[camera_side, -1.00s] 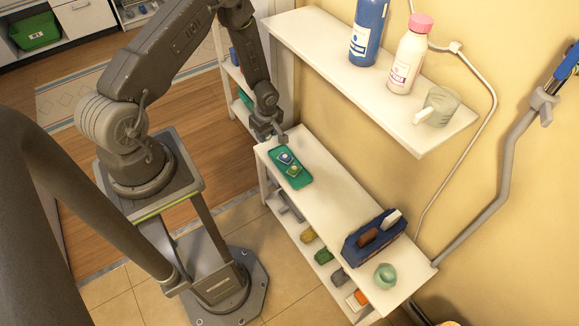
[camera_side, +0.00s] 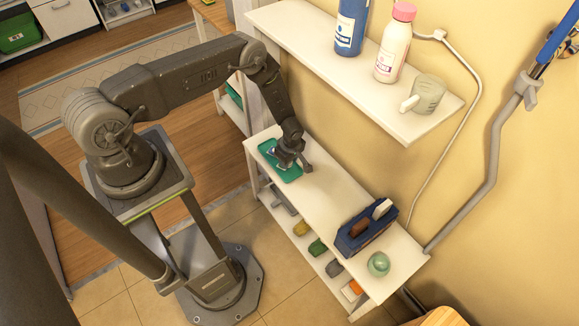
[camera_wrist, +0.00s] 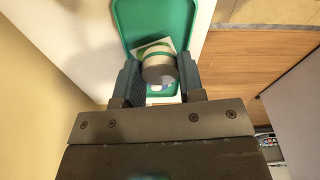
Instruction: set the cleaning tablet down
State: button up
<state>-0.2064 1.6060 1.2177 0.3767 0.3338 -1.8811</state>
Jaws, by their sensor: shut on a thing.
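The cleaning tablet (camera_wrist: 158,66), a short pale round piece with a green band and a grey face, sits between my fingers in the wrist view. My gripper (camera_wrist: 160,82) is shut on it. Behind it is the green tray (camera_wrist: 124,14), with a pale square piece (camera_wrist: 166,46) lying in it, partly covered by the tablet. In the side view, my gripper (camera_side: 284,157) is over the green tray (camera_side: 267,147) at the far end of the white shelf unit. It hides the tray's contents there. I cannot tell whether the tablet touches the tray.
A dark blue caddy (camera_side: 350,246) and a small green glass-like jar (camera_side: 378,264) stand at the near end of the white top (camera_side: 325,190). The top between tray and caddy is clear. An upper shelf (camera_side: 320,62) holds two bottles and a mug.

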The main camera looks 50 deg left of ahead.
aim_at(290, 166)
jog(key=shift+w+d+f, duration=0.15)
jog(key=shift+d+f, duration=0.05)
jog(key=shift+f, duration=0.35)
notch_tip(290, 166, down, 2)
jog(key=shift+f, duration=0.15)
jog(key=shift+c, duration=0.2)
jog(key=shift+f, duration=0.55)
grip_shut()
jog(key=o, duration=1)
grip_release()
jog(key=shift+r, duration=0.1)
